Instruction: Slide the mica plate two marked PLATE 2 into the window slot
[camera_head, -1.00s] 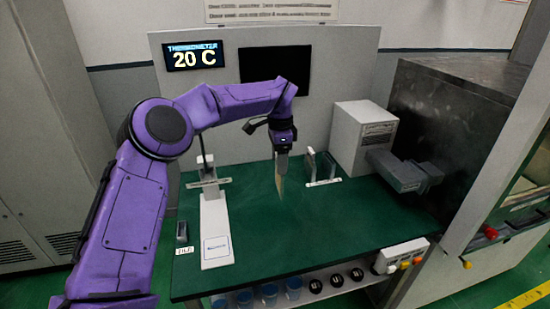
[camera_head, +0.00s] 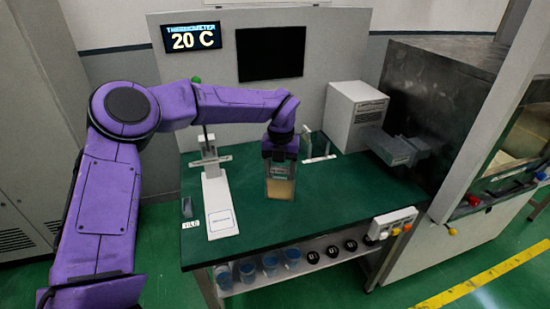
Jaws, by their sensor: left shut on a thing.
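My left gripper (camera_head: 280,170) is shut on a tan mica plate (camera_head: 280,189). The plate hangs below the fingers with its broad face towards the camera, above the middle of the green table; any marking on it is too small to read. A rack (camera_head: 319,158) with an upright plate stands behind and right of the gripper, partly hidden by my arm. I cannot make out the window slot for certain; a grey block-shaped fitting (camera_head: 390,147) sits in front of the white box at the right. My right gripper is not in view.
A white stand (camera_head: 217,190) with an upright post is left of the held plate. A white box (camera_head: 355,112) stands at the back right, beside a large dark cabinet (camera_head: 440,95). The green tabletop (camera_head: 325,205) is clear at the front and right.

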